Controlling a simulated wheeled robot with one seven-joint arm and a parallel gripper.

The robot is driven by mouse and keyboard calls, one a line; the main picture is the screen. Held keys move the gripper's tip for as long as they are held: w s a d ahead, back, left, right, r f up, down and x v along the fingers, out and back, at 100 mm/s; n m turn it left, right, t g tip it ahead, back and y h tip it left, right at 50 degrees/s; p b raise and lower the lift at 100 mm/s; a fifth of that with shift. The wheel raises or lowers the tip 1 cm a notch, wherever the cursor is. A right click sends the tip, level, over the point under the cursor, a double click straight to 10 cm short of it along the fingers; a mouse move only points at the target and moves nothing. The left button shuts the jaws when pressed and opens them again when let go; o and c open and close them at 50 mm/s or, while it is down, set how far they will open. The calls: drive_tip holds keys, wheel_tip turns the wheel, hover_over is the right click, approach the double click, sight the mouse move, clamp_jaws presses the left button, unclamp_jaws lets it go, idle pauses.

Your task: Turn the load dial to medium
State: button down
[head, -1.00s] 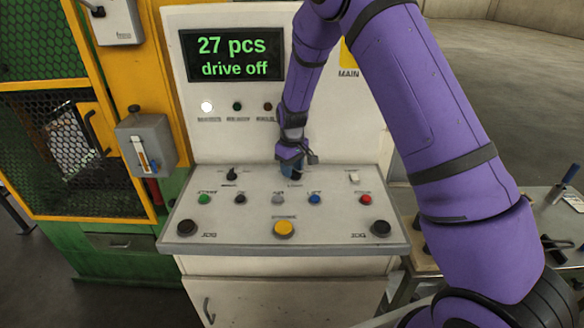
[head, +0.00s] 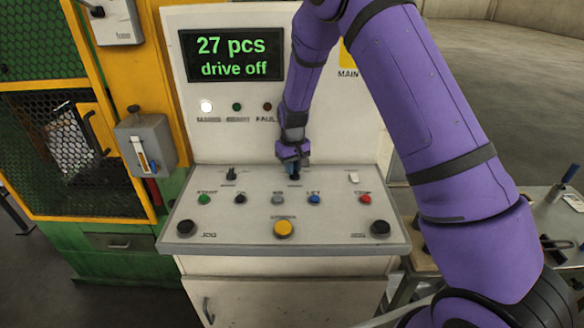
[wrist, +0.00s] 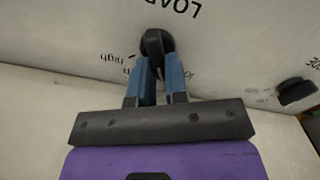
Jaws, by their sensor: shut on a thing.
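The load dial is a small black knob on the sloped control panel, under the word LOAD in the wrist view (wrist: 155,42). In the head view, my gripper (head: 294,172) reaches down to the dial in the upper middle of the panel and covers most of it. In the wrist view, my gripper's two blue fingers (wrist: 158,72) are shut on the knob, one on each side. The word "high" shows to the left of the knob. The other marks are too small or hidden, so I cannot tell which setting the dial points to.
Another black dial (head: 231,173) stands left on the panel (head: 260,215), with a white switch (head: 353,177) to the right. A row of coloured buttons and a yellow button (head: 284,228) lie nearer. The display (head: 232,56) reads "27 pcs, drive off".

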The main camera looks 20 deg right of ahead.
drive_tip(key=m, duration=0.5)
drive_tip(key=shift+d, duration=0.3)
drive_tip(key=shift+m, duration=0.3)
drive_tip(key=c, duration=1.1)
unclamp_jaws()
drive_tip(key=shift+c, duration=0.2)
wheel_tip(320, 180, up, 11)
